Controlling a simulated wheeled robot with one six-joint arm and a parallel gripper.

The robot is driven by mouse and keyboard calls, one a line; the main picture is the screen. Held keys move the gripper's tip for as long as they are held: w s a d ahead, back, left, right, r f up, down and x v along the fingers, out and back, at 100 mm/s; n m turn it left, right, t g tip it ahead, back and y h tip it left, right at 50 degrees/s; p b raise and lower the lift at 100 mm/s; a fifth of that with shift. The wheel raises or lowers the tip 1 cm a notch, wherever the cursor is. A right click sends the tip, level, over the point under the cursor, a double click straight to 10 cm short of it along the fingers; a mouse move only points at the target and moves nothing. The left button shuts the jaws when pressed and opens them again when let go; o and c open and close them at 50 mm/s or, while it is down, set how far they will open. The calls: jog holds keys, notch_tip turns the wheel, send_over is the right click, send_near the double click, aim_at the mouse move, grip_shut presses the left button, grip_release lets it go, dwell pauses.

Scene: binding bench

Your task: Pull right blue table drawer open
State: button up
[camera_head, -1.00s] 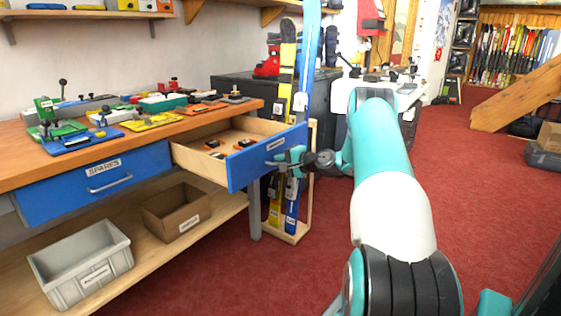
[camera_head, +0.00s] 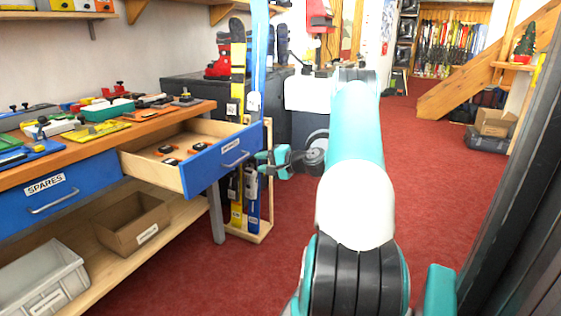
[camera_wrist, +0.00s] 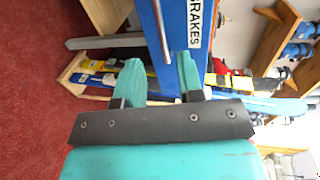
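The right blue drawer (camera_head: 208,172) stands pulled out from the bench, with its wooden inside showing and several small orange and black parts in it. Its front carries a grey bar handle (camera_head: 236,159). In the wrist view the blue front (camera_wrist: 178,20) has a BRAKES label, and the handle (camera_wrist: 158,25) runs towards the gap between the fingers. My gripper (camera_head: 263,161) is just right of the drawer front, apart from the handle in the head view. In the wrist view its fingers (camera_wrist: 159,68) are spread with nothing between them.
The left blue SPARES drawer (camera_head: 80,190) is shut. A cardboard box (camera_head: 130,222) and a grey bin (camera_head: 45,285) stand on the lower shelf. A wooden ski rack (camera_head: 262,230) stands behind the drawer. Red carpet (camera_head: 430,150) is clear to the right.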

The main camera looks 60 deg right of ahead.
jog(key=v, duration=0.6)
jog(key=shift+s, duration=0.4)
jog(key=shift+r, duration=0.1)
jog(key=w+a+r+n+g+y, duration=0.3)
jog(key=w+a+n, duration=0.15)
jog(key=a, duration=0.55)
jog(key=w+a+r+n+g+y, duration=0.25)
jog(key=w+a+n, duration=0.2)
jog(key=a, duration=0.65)
jog(key=s+a+r+n+g+y, duration=0.1)
jog(key=a+r+n+g, duration=0.15)
jog(key=a, duration=0.75)
jog(key=s+a+r+n+g, duration=0.2)
jog(key=a+n+g, duration=0.15)
jog(key=a, duration=0.55)
jog(key=s+a+r+n+g+h, duration=0.1)
jog(key=s+a+n+g+h, duration=0.1)
jog(key=s+a+n, duration=0.6)
jog(key=s+a+r+n+g+h, duration=0.15)
jog(key=s+a, duration=0.45)
jog(key=s, duration=0.7)
notch_tip(320, 180, up, 21)
jog(key=p, duration=2.2)
jog(key=shift+d+g, duration=0.2)
jog(key=shift+g, duration=0.1)
